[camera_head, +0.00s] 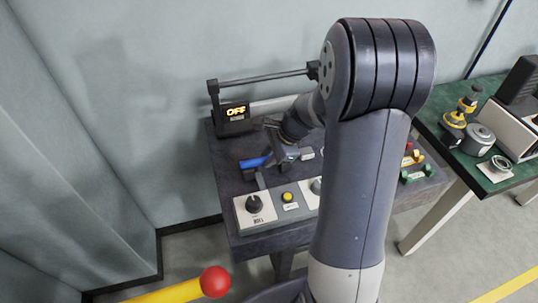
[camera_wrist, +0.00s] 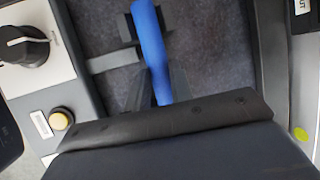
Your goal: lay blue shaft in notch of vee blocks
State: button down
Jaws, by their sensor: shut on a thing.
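The blue shaft (camera_head: 254,162) is over the left part of the dark bench. It also shows in the wrist view (camera_wrist: 151,42), running from the top edge down between the fingers. My gripper (camera_head: 278,157) is shut on the shaft; its two dark fingers (camera_wrist: 158,88) lie on either side of it. A dark vee block (camera_wrist: 126,28) shows beside the shaft's far end in the wrist view, and a small dark block (camera_head: 249,174) shows below the shaft in the head view. I cannot tell whether the shaft touches the blocks. The shaft's near end is hidden by my gripper.
A panel with a black knob (camera_head: 254,204) and a yellow button (camera_head: 287,196) lines the bench front. Green blocks (camera_head: 407,177) lie at right. A green table (camera_head: 495,185) stands farther right.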

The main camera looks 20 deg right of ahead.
jog(key=c, duration=1.2)
grip_release()
jog(key=shift+f, duration=0.1)
jog(key=shift+o, duration=0.2)
jog(key=v, duration=1.1)
jog(key=shift+a, duration=0.1)
jog(key=x, duration=1.1)
jog(key=shift+r+p, duration=0.3)
jog(key=shift+r, duration=0.2)
